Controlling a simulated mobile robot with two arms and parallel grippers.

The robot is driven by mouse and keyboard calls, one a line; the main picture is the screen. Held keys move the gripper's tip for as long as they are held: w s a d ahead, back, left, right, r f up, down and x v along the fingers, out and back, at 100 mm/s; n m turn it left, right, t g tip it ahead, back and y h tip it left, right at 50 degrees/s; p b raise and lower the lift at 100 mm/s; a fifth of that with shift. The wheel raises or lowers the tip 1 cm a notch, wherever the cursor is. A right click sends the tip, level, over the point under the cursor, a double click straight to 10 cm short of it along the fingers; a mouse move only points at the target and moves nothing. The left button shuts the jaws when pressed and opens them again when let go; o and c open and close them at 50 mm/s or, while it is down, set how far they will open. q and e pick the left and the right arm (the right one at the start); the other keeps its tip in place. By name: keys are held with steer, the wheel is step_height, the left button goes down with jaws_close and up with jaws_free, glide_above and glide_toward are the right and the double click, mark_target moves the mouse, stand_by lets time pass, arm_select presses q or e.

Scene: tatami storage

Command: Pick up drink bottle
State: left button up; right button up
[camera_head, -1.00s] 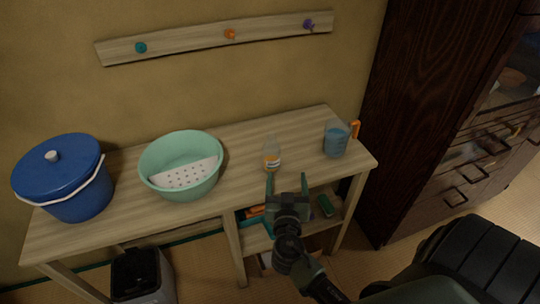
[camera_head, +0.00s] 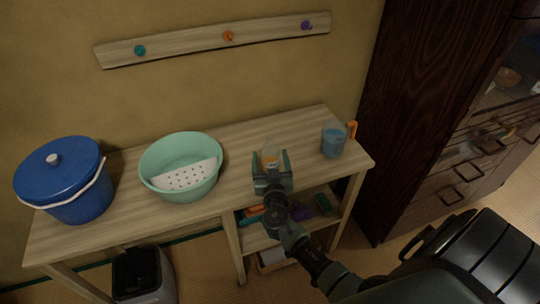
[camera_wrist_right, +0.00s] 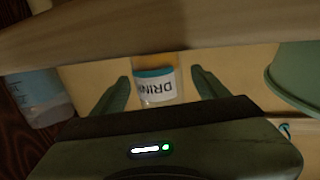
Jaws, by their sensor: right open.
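The drink bottle (camera_head: 270,152) stands on the wooden table, small and clear with a pale label and an orange band. In the wrist view its label reads "DRINK" under a teal band, and the bottle (camera_wrist_right: 155,88) shows between the two fingers. My right gripper (camera_head: 271,160) is open, with one finger on each side of the bottle. In the wrist view a gap shows between the bottle and each finger of the gripper (camera_wrist_right: 160,78). The lower part of the bottle is hidden by my gripper in the head view. My left gripper is not in view.
A measuring jug (camera_head: 333,142) with blue liquid and an orange handle stands right of the bottle. A green basin (camera_head: 160,190) with a perforated white piece and a blue lidded bucket (camera_head: 60,175) stand left. A dark cabinet (camera_head: 415,110) rises at right. Table space beside the bottle is clear.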

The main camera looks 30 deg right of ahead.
steer(key=shift+c, duration=0.3)
steer(key=c, duration=1.5)
steer(key=shift+o, duration=0.2)
steer(key=shift+r, duration=0.2)
